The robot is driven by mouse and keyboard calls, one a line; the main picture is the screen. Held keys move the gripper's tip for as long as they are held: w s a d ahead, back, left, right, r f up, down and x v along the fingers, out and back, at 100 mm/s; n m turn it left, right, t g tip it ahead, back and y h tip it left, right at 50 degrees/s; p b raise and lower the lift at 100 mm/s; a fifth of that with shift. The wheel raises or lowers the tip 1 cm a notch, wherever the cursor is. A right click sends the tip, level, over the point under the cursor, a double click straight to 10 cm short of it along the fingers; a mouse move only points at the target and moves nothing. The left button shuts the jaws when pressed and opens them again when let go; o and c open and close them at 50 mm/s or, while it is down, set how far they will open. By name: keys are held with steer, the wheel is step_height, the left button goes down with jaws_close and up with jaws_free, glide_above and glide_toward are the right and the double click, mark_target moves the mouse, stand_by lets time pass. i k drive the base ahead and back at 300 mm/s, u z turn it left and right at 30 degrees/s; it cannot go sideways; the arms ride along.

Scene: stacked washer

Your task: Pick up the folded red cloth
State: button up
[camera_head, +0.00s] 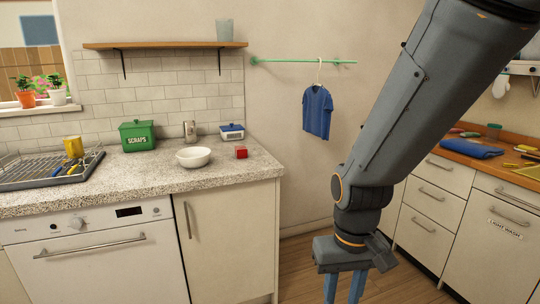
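A small red item (241,152) sits near the right end of the speckled counter, right of the white bowl; it looks like a little block, and I cannot tell whether it is cloth. Another small flat red thing (457,130) lies at the back of the wooden counter on the right; it is too small to identify. My gripper (343,289) points down at the bottom edge of the view, in front of the floor and away from both counters. Its two blue fingers are apart with nothing seen between them; their tips are cut off.
The speckled counter (130,179) also holds a white bowl (193,157), a green scraps box (137,135) and a dish rack (40,172). A blue folded cloth (472,151) lies on the wooden counter. A blue shirt (318,112) hangs from a green rail (300,62).

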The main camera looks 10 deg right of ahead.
mark_target(241, 151)
steer(key=u, duration=0.35)
steer(key=k, duration=0.2)
steer(key=z, duration=1.4)
steer(key=i, duration=2)
steer(key=u, duration=1.55)
steer(key=i, duration=0.65)
steer(key=u, duration=0.7)
